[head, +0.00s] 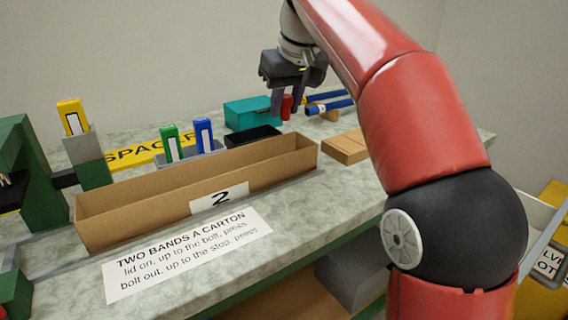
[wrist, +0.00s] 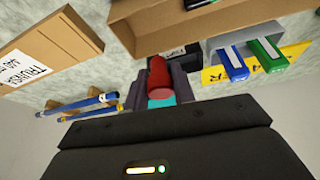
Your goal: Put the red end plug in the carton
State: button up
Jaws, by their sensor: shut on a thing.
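The red end plug (head: 286,106) is a small red cylinder held between the fingers of my gripper (head: 283,103). In the wrist view the plug (wrist: 158,77) sits between the fingertips of my gripper (wrist: 160,88), which is shut on it. The carton (head: 180,205) is a long, narrow, open brown box on the bench, with a "2" label on its front. My gripper is above the bench, behind and to the right of most of the carton in the head view. The carton (wrist: 185,20) also shows at the top of the wrist view.
A teal box (head: 250,112) and a black tray (head: 252,136) stand behind the carton. Green (head: 171,143) and blue (head: 204,135) upright pieces stand left of them. Blue rods (head: 330,106) and a flat brown box (head: 346,146) lie to the right. A green press (head: 30,175) stands at left.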

notch_tip(320, 180, down, 11)
jog(key=b, duration=0.3)
jog(key=shift+f, duration=0.15)
jog(key=o, duration=0.9)
jog(key=p+v, duration=0.3)
jog(key=v, duration=0.9)
jog(key=shift+s+d, duration=0.1)
